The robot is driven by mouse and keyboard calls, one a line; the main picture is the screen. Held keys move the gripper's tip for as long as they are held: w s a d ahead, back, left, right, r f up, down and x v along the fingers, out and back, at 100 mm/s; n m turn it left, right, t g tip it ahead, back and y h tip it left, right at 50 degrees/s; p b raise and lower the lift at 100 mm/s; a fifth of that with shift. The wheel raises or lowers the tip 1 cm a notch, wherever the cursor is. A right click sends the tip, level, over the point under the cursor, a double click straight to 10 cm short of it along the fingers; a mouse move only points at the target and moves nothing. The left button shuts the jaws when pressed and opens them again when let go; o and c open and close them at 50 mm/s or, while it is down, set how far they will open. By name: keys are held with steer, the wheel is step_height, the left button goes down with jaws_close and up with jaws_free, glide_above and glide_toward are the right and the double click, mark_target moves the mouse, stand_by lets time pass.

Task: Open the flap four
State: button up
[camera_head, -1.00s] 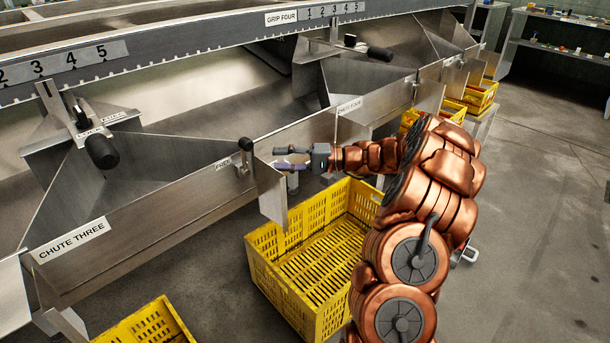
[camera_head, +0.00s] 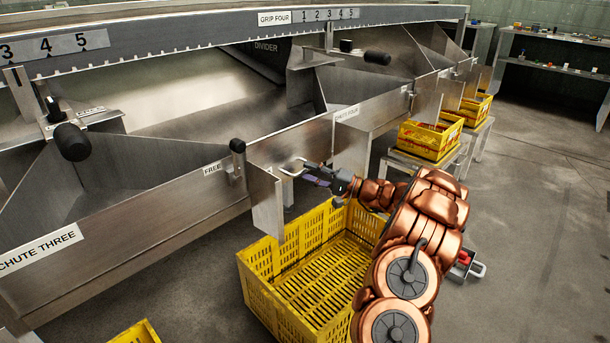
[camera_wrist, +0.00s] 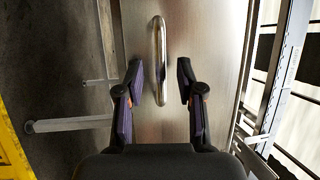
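A steel flap (camera_head: 267,203) hangs at the front of the sorter, to the left of the CHUTE FOUR label (camera_head: 346,112); I cannot read a number on it. Its U-shaped metal handle (camera_head: 293,167) sticks out on the right side. In the wrist view the handle (camera_wrist: 159,60) stands upright on the bare steel plate (camera_wrist: 205,45). My gripper (camera_head: 312,175) is just right of the handle. In the wrist view my gripper (camera_wrist: 159,76) is open and empty, its fingers on either side of the handle's lower part, with gaps showing.
A yellow crate (camera_head: 262,292) stands below the flap and my arm. A black-knobbed lever (camera_head: 237,160) beside the FREE label rises left of the flap. More yellow crates (camera_head: 424,150) stand on tables at right. Open floor (camera_head: 530,240) lies to the right.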

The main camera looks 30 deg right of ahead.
steer(key=shift+x, duration=1.05)
jaws_close()
